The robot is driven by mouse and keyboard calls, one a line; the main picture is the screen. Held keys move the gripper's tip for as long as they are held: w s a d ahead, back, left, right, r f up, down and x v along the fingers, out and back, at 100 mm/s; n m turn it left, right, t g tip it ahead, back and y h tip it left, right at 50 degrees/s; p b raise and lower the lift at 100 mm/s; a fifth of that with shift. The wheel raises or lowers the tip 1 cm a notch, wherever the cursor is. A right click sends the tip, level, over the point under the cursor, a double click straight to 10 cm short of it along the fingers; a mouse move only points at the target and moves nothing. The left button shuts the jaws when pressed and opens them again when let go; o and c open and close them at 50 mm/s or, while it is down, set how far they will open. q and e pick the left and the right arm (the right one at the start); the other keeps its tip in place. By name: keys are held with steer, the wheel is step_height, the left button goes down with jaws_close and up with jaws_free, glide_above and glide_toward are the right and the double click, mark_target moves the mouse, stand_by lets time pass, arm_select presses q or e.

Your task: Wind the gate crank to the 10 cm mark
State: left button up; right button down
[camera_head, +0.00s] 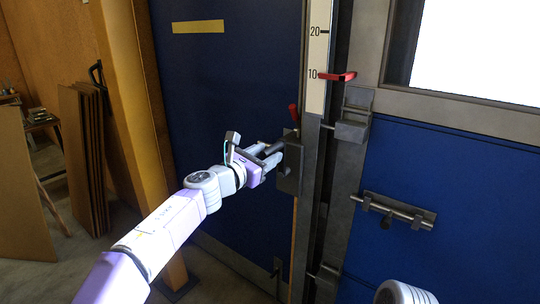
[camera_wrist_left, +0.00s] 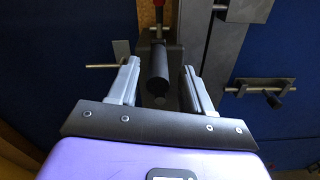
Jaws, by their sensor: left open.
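The white scale (camera_head: 317,55) stands upright on the gate post and shows marks 20 and 10. A red pointer (camera_head: 338,76) sits level with the 10 mark, as near as I can tell. The crank's dark cylindrical grip (camera_wrist_left: 158,64) points toward me from the dark crank housing (camera_head: 289,168). My left gripper (camera_head: 274,152) is at the crank. In the left wrist view, its open fingers (camera_wrist_left: 160,85) stand on either side of the grip, with gaps visible. My right gripper is out of view.
A red-handled lever (camera_head: 293,114) rises just above the crank housing. A sliding bolt (camera_head: 396,210) is on the blue panel at right. Brown boards (camera_head: 84,150) lean at left behind a wooden post (camera_head: 135,100). A pale part of my own body shows at bottom right.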

arm_select(q)
steer(key=shift+b+v, duration=0.5)
steer(key=shift+v, duration=2.2)
step_height(320, 180, down, 27)
steer(key=w+a+n+g+y+p, duration=0.1)
steer(key=a+n+g+y+p, duration=0.15)
steer(key=n, duration=1.45)
steer(key=s+a+f+n+g+y+p, duration=0.1)
steer(key=s+a+f+n+g, duration=0.1)
steer(key=s+f+n, duration=0.35)
steer(key=s+a+f+n+g+y+p, duration=0.1)
steer(key=s+f+n+g+y, duration=0.15)
steer(key=f+n, duration=0.65)
steer(key=s+a+f+n+g, duration=0.1)
steer(key=s+f+n+g, duration=0.1)
steer(key=s+f+n, duration=0.3)
steer(key=s+a+f+n+g+y+p, duration=0.1)
steer(key=s+f+n, duration=0.5)
steer(key=s, duration=0.7)
steer(key=s+a+f+n+g+p, duration=0.1)
steer(key=s+a+f+n+g, duration=0.2)
steer(key=s, duration=0.6)
step_height(320, 180, down, 2)
steer(key=n, duration=0.3)
steer(key=shift+s+f+n+y, duration=0.2)
steer(key=shift+f+n+y, duration=0.05)
steer(key=shift+n+y, duration=0.1)
